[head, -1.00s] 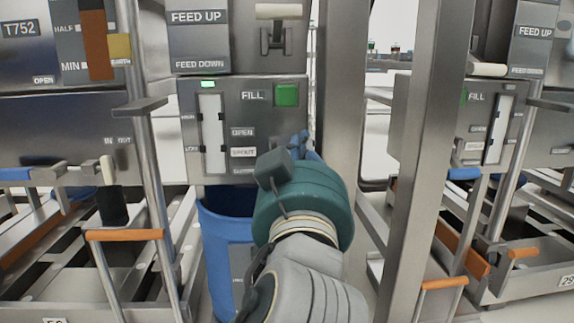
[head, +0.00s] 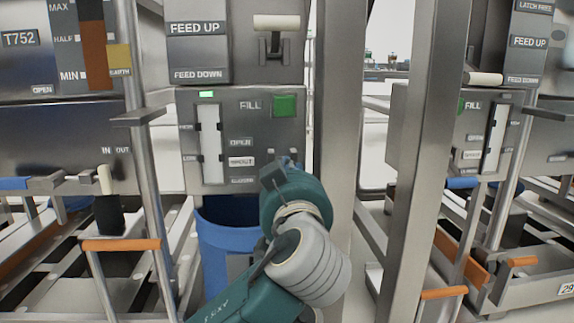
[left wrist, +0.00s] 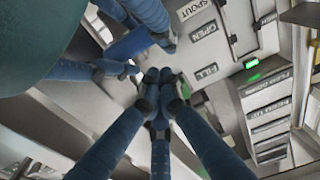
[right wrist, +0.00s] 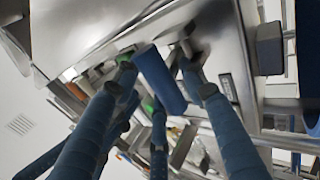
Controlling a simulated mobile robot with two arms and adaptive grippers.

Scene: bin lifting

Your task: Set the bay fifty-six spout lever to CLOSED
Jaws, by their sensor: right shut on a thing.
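The bay panel (head: 270,130) in the head view carries FILL, OPEN and SPOUT labels, with a lower label too small to read surely. My teal wrist covers the spot right of and below these labels, so the lever's setting is hidden there. In the right wrist view, my right gripper (right wrist: 155,95) is closed around a blue cylindrical grip, apparently the spout lever (right wrist: 160,78). In the left wrist view, my left gripper (left wrist: 158,80) has its fingertips together with nothing visible between them. Other blue fingers show near the upside-down SPOUT label there.
A blue bin (head: 222,245) stands below the panel, partly behind my arm. A steel post (head: 342,110) rises close to the panel's right. A green FILL button (head: 285,106) and a FEED lever (head: 276,24) are above. Orange-handled frames (head: 121,245) stand at left.

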